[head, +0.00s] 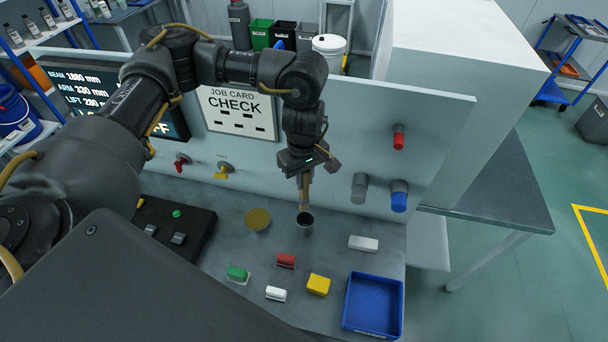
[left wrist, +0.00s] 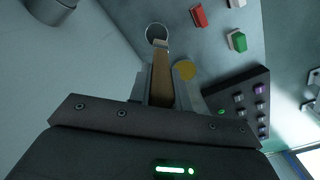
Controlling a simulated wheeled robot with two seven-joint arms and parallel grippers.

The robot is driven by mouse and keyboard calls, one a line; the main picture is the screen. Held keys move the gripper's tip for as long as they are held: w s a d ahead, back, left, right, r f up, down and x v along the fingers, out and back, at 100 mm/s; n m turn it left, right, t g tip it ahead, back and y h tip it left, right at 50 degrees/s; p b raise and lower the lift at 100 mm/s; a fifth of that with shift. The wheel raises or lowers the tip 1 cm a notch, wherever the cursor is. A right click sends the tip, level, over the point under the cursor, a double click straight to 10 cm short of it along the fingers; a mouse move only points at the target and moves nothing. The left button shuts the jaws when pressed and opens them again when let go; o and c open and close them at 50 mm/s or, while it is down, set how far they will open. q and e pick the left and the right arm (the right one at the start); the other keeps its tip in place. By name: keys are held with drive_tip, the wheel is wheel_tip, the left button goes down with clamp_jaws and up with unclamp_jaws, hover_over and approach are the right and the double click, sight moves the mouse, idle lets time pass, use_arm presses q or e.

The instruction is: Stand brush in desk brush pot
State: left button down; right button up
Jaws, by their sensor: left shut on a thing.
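My left gripper (head: 304,178) is shut on a brown wooden brush (head: 304,196) and holds it pointing down, roughly upright. The brush also shows in the left wrist view (left wrist: 161,80) between the two fingers of the left gripper (left wrist: 162,90). The desk brush pot (head: 305,219) is a small dark, round, open cup on the bench, just below the brush's lower end. In the left wrist view the pot (left wrist: 148,35) is a ring, and the brush's pale tip overlaps its near rim. I cannot tell whether the tip is inside the pot or above it. My right gripper is out of view.
A yellow disc (head: 257,219) lies left of the pot. Red (head: 286,260), green (head: 237,273), white and yellow blocks and a blue tray (head: 373,305) lie in front. A grey panel (head: 350,150) with knobs stands behind. A dark button box (head: 175,228) sits left.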

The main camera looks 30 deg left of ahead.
sight(305, 203)
use_arm(q)
drive_tip(key=shift+w+f+b, duration=0.3)
drive_tip(key=shift+w+f, duration=0.45)
drive_tip(key=shift+f, duration=0.1)
drive_tip(key=shift+f+b, duration=0.45)
drive_tip(key=shift+f, duration=0.2)
drive_tip(key=shift+s+f, duration=0.2)
drive_tip(key=shift+f, duration=0.05)
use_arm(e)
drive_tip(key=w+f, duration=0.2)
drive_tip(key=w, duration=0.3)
use_arm(q)
drive_tip(key=shift+s+f+b, duration=0.1)
drive_tip(key=shift+f+b, duration=0.25)
drive_tip(key=shift+b, duration=0.2)
wheel_tip(305, 203, down, 3)
drive_tip(key=shift+f+b, duration=0.1)
drive_tip(key=shift+b, duration=1)
wheel_tip(305, 203, down, 3)
drive_tip(key=b, duration=0.2)
drive_tip(key=shift+b, duration=0.35)
drive_tip(key=shift+f+b, duration=1)
drive_tip(key=shift+b, duration=0.1)
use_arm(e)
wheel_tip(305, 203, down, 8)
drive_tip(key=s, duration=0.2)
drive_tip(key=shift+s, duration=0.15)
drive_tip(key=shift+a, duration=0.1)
